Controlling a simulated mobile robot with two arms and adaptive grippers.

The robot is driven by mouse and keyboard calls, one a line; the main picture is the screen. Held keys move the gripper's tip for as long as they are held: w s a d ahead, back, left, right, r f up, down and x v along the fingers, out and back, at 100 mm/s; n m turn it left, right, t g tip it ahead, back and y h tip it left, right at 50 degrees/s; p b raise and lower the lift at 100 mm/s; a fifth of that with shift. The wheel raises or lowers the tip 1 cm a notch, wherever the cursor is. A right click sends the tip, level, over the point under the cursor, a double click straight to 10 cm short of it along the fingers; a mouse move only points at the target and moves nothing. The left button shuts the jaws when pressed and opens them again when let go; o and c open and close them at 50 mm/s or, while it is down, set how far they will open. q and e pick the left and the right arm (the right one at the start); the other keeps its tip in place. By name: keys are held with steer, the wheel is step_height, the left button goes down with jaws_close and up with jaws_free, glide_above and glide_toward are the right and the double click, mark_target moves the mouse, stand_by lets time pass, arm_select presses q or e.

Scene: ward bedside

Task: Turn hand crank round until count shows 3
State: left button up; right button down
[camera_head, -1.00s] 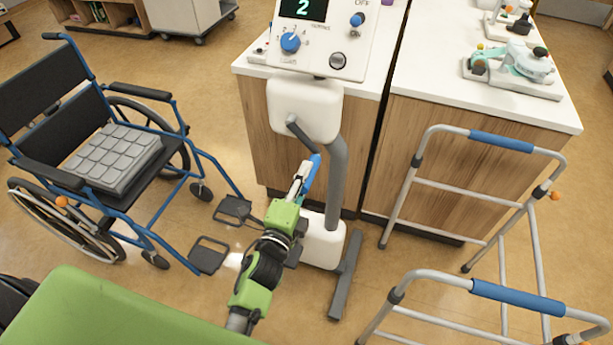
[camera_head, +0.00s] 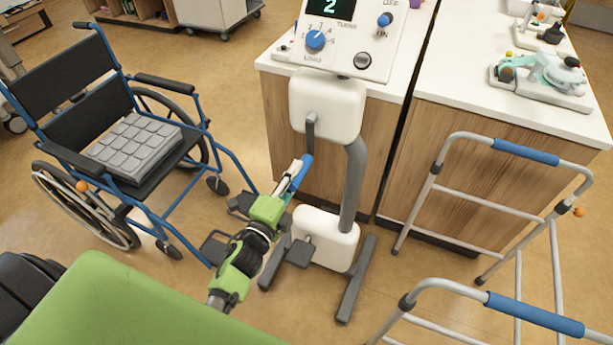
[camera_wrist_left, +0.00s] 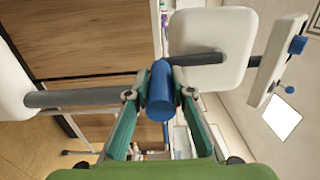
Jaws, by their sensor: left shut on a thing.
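The hand crank machine has a white housing (camera_head: 327,104) on a grey post above a white foot box. Its crank arm (camera_head: 311,130) hangs down from the housing, with a blue handle (camera_head: 305,168) at its lower end. My left gripper (camera_head: 297,178) is shut on the blue handle; in the left wrist view the handle (camera_wrist_left: 160,92) sits between the two fingers. The count display (camera_head: 330,6) on the control panel shows 2, partly cut by the top edge. My right gripper is not in view.
A blue wheelchair (camera_head: 150,75) with a grey cushion stands at the left. A walker with blue grips (camera_head: 525,152) stands at the right. Wooden cabinets (camera_head: 470,150) are behind the machine. A green surface (camera_head: 110,305) fills the front left.

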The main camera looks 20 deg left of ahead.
arm_select(q)
steer(key=shift+a+f, duration=0.1)
steer(key=shift+a, duration=0.25)
